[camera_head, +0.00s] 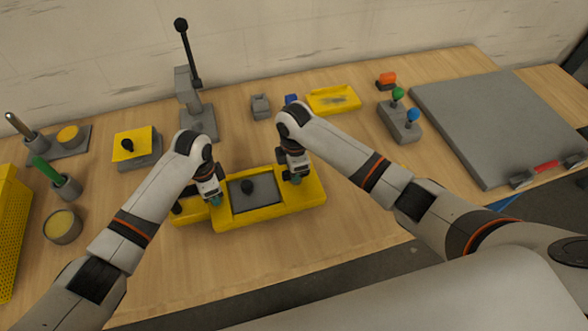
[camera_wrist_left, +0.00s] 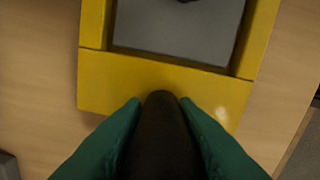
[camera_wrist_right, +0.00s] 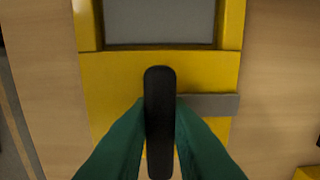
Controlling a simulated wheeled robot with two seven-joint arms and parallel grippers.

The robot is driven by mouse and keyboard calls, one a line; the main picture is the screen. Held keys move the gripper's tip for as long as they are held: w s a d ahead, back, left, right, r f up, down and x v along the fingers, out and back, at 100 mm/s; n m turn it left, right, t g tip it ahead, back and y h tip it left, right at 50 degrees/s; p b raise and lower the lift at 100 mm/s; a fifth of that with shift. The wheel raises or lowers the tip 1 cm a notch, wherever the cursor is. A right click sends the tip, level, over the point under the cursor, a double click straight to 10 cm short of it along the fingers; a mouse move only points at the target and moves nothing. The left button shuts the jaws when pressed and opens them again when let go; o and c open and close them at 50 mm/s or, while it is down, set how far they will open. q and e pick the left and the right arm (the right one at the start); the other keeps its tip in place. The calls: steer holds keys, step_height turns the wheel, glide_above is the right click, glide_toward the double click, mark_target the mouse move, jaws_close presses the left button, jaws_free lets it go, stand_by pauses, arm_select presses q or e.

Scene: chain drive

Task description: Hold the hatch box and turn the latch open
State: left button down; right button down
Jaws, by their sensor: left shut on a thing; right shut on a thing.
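The yellow hatch box (camera_head: 272,212) lies on the table in the head view, with a grey hatch panel (camera_head: 262,186) and a black knob (camera_head: 246,186) on it. My left gripper (camera_head: 215,200) is at the box's left end. In the left wrist view its green fingers close on a dark rounded handle (camera_wrist_left: 162,130). My right gripper (camera_head: 297,178) is at the right end. In the right wrist view it is shut on the black latch handle (camera_wrist_right: 159,100). A grey bar (camera_wrist_right: 210,104) sticks out sideways beside that handle, crosswise to the box and clear of the panel.
Behind the box stand a grey lever press (camera_head: 198,118), a small grey block (camera_head: 260,107) and a yellow tray (camera_head: 334,100). A joystick box (camera_head: 398,122) and a large grey panel (camera_head: 500,125) are at right. A round tin (camera_head: 62,226) is at left. The table in front is clear.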

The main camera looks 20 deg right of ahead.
arm_select(q)
steer(key=shift+w+a, duration=0.1)
steer(key=shift+a, duration=0.35)
arm_select(e)
steer(key=shift+d, duration=0.45)
steer(key=c, duration=1.5)
jaws_free()
arm_select(q)
steer(key=shift+d, duration=0.1)
arm_select(e)
steer(key=shift+o, duration=0.7)
steer(key=shift+a, duration=0.1)
arm_select(q)
steer(key=shift+d, duration=0.1)
arm_select(e)
steer(key=shift+a, duration=0.15)
arm_select(q)
steer(key=shift+d, duration=0.15)
arm_select(e)
step_height(320, 180, up, 12)
arm_select(q)
steer(key=c, duration=1.1)
jaws_free()
